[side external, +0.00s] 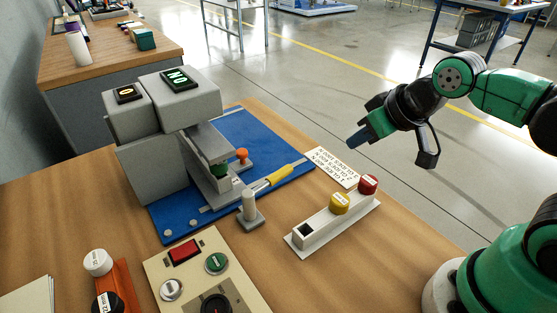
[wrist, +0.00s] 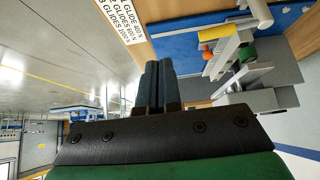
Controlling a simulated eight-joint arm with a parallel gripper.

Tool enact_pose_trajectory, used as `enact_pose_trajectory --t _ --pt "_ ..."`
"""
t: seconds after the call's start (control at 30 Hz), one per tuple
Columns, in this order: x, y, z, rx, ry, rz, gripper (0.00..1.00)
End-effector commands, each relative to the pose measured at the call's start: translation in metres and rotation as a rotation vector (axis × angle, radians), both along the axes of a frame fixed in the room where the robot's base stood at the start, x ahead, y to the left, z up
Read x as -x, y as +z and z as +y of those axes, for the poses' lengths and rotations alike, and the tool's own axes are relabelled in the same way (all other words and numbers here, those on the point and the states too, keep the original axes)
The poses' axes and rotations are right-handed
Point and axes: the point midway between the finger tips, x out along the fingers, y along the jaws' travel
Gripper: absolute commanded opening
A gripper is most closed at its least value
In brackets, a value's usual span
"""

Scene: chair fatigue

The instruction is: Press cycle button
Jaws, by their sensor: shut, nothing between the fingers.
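The beige control panel (side external: 193,240) lies at the front of the wooden table in the side view. It carries a round green button (side external: 217,263) with a small label I cannot read, a red rectangular switch (side external: 184,251), a pale round control (side external: 171,289) and a black round knob (side external: 214,304). Which control is the cycle button I cannot tell for certain. My gripper (side external: 357,139) is shut and empty, in the air beyond the table's right edge, well away from the panel. The wrist view shows its blue-grey fingers together (wrist: 156,68); the panel is not identifiable there.
A grey press (side external: 165,125) stands on a blue plate (side external: 262,140), with a yellow-handled bar (side external: 280,175). A white holder (side external: 312,232) bears yellow (side external: 339,203) and red (side external: 368,185) pieces. A printed card (side external: 333,167) lies near the right edge. An orange stand (side external: 122,283) is front left.

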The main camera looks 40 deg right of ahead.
Motion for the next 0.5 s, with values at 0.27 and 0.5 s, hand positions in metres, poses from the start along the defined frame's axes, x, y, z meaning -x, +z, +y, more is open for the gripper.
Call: enact_pose_trajectory --t 0.27,0.5 --pt "0.0 0.0 0.0 -0.001 0.001 0.0 0.0" --pt "-0.012 0.013 0.023 0.056 0.166 0.067 0.0"
